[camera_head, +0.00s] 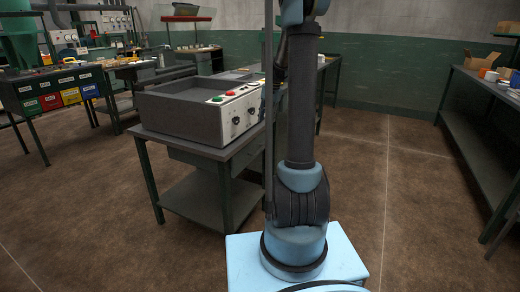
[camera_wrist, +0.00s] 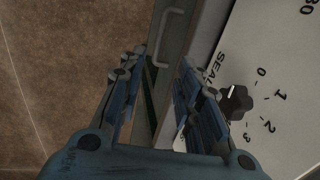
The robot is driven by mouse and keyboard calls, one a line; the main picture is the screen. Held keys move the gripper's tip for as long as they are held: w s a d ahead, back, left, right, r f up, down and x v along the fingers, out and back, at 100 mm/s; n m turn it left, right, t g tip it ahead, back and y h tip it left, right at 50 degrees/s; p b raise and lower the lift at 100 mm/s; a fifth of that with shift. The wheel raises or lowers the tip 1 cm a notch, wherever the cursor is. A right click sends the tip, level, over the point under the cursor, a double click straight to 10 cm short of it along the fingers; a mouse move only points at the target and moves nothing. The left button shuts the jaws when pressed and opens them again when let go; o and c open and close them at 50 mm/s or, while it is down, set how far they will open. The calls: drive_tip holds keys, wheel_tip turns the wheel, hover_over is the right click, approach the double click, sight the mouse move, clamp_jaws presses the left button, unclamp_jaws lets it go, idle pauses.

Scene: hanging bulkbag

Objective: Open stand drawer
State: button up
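The stand (camera_head: 195,197) is a dark metal table with a lower shelf, left of my arm in the head view. Its drawer sits under the top, with its front largely hidden there. In the wrist view the grey drawer front (camera_wrist: 190,38) runs beside the white control panel, and its pale bar handle (camera_wrist: 162,28) shows near the top. My gripper (camera_wrist: 160,58) is open, its two fingers apart on either side of the handle's lower end. I see nothing gripped; contact with the handle cannot be told.
A grey machine (camera_head: 200,105) with a white knobbed panel (camera_head: 240,115) stands on the stand. A black dial (camera_wrist: 236,102) sits close to my right finger. A workbench (camera_head: 487,125) stands at the right, coloured bins (camera_head: 70,96) at the left. The floor between is open.

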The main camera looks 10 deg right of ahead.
sight(260, 150)
drive_tip(key=a+f, duration=0.1)
drive_tip(key=f, duration=0.4)
drive_tip(key=w+f, duration=0.1)
drive_tip(key=f, duration=0.5)
drive_tip(key=w+a+f, duration=0.1)
drive_tip(key=f, duration=0.4)
drive_tip(key=shift+a+f, duration=0.35)
drive_tip(key=shift+f, duration=0.05)
clamp_jaws()
